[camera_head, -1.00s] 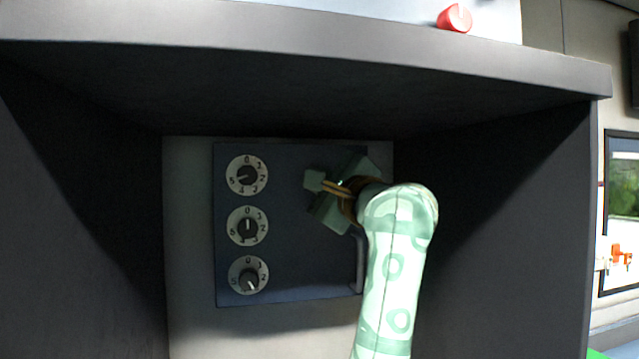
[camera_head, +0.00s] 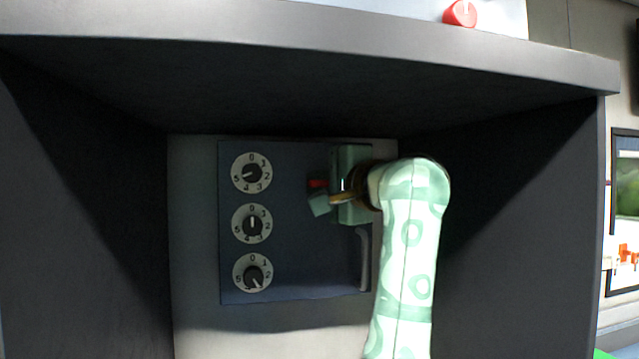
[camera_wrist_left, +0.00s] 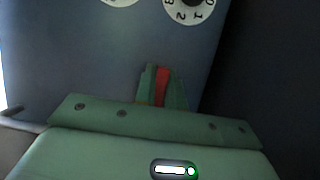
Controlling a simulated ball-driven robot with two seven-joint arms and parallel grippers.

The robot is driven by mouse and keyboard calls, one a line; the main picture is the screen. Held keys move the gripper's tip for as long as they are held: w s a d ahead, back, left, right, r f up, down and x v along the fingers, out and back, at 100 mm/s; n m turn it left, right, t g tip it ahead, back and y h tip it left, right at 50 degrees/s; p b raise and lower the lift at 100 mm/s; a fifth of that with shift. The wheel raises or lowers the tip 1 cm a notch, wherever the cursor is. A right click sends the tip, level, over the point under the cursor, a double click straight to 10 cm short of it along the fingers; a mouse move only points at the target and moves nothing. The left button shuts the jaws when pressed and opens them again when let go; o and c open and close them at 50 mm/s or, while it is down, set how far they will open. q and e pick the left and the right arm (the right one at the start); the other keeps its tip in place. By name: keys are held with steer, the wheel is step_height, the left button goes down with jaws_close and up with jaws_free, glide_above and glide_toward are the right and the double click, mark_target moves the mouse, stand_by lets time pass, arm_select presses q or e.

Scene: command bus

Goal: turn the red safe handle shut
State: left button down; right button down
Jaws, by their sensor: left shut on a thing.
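The dark blue safe door (camera_head: 290,265) is at the back of a grey recess. The red safe handle (camera_head: 318,183) shows as a small piece at the upper right of the door. My left gripper (camera_head: 319,194) is at the handle, its body upright, covering most of it. In the left wrist view the red handle (camera_wrist_left: 162,86) stands upright between the green fingers (camera_wrist_left: 161,92), which are shut on it. The handle's base is hidden behind the gripper. My right gripper is in no view.
Three dials line the door's left side: top (camera_head: 251,173), middle (camera_head: 252,223) and bottom (camera_head: 252,272). A grey pull bar (camera_head: 364,258) is at the door's lower right. The recess walls and ceiling enclose my arm; a red knob (camera_head: 460,13) is above.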

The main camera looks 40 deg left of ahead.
arm_select(q)
steer(key=shift+f, duration=0.1)
stand_by(0.3)
steer(key=c, duration=1.5)
jaws_free()
steer(key=shift+d, duration=0.1)
steer(key=p+v, duration=0.1)
steer(key=v, duration=1.5)
